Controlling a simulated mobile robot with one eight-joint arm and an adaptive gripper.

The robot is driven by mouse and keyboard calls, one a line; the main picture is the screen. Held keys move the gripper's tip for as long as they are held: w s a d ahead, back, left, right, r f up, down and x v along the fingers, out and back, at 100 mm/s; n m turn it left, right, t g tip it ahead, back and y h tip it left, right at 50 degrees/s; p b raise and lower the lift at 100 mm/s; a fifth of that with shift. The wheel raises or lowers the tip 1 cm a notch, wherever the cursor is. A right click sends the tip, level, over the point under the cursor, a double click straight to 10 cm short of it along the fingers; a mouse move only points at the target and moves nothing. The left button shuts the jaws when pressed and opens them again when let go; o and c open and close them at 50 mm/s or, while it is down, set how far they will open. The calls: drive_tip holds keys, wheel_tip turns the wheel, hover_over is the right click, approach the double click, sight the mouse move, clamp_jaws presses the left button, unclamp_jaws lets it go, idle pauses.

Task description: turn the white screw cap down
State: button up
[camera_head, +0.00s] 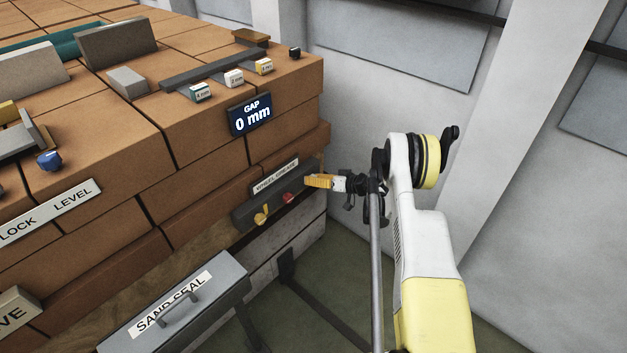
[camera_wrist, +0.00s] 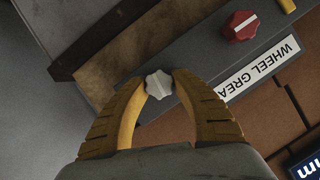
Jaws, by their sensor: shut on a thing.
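The white screw cap (camera_wrist: 159,85) shows in the wrist view as a small lobed knob near the end of a grey panel (camera_wrist: 205,55). My gripper (camera_wrist: 160,82) has its yellow fingers on both sides of the cap and is shut on it. In the head view my gripper (camera_head: 309,181) reaches from the right to the right end of the same dark panel (camera_head: 243,220), labelled wheel grease. The cap itself is hidden by the fingers in the head view.
A red knob (camera_wrist: 242,25) and a yellow lever (camera_head: 261,215) sit along the panel, left of my gripper in the head view. A brick stack (camera_head: 200,150) rises behind, with a display (camera_head: 251,115) reading 0 mm. A sand seal box (camera_head: 215,285) stands lower left.

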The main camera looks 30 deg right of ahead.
drive_tip(key=shift+m+y, duration=0.3)
drive_tip(key=shift+m, duration=0.1)
idle(0.3)
drive_tip(key=o, duration=1.2)
drive_tip(key=v, duration=1.2)
drive_tip(key=shift+w, duration=0.1)
